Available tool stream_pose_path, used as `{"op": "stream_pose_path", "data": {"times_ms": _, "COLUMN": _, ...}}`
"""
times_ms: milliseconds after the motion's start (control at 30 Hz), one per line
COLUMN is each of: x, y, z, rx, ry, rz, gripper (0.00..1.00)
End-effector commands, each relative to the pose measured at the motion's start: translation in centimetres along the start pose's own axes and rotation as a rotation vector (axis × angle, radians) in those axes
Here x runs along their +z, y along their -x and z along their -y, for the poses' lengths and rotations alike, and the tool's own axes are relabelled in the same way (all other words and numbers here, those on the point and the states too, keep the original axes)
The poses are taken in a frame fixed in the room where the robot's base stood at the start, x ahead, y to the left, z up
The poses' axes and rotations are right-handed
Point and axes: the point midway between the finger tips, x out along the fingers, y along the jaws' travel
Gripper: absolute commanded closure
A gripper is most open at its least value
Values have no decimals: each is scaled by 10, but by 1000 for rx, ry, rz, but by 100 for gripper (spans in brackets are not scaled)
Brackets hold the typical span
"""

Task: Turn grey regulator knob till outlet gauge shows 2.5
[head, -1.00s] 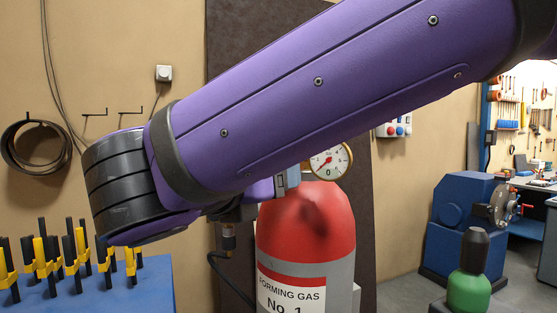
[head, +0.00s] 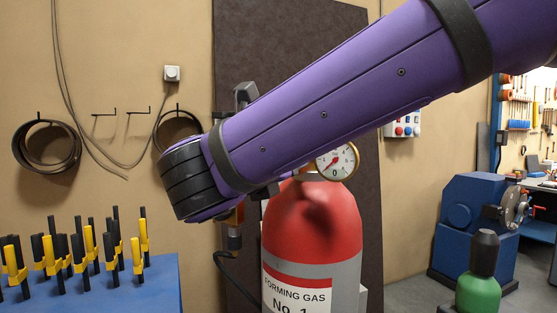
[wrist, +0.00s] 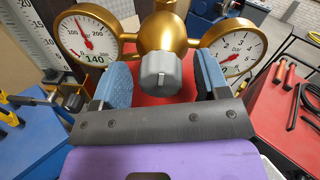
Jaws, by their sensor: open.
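The grey regulator knob (wrist: 161,74) faces the wrist camera, with a pale mark on its front. It sits on a brass regulator body (wrist: 163,32). My gripper (wrist: 161,66) is open, with one blue finger pad on each side of the knob and a visible gap on both sides. The right gauge (wrist: 232,48), marked bar, has a red needle low on its scale; its exact reading is too small to tell. The left gauge (wrist: 88,35) has a larger scale and a 140 label. In the head view my arm hides the knob and gripper; one gauge (head: 336,161) shows.
The regulator is above a red-topped forming gas cylinder (head: 312,225). A blue table with yellow-black clamps (head: 88,245) is at left. A green bottle (head: 477,285) and blue machine (head: 465,225) are at right. A hose and cable coils (head: 47,147) hang on the wall.

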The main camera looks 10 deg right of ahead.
Motion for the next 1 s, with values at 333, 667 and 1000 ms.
{"op": "stream_pose_path", "data": {"times_ms": 333, "x": 0, "y": -6, "z": 0, "rx": 1, "ry": 0, "rz": 0, "gripper": 32}}
{"op": "stream_pose_path", "data": {"times_ms": 667, "x": 0, "y": -6, "z": 0, "rx": 1, "ry": 0, "rz": 0, "gripper": 81}}
{"op": "stream_pose_path", "data": {"times_ms": 1000, "x": 0, "y": -6, "z": 0, "rx": -1, "ry": -67, "rz": 2, "gripper": 81}}
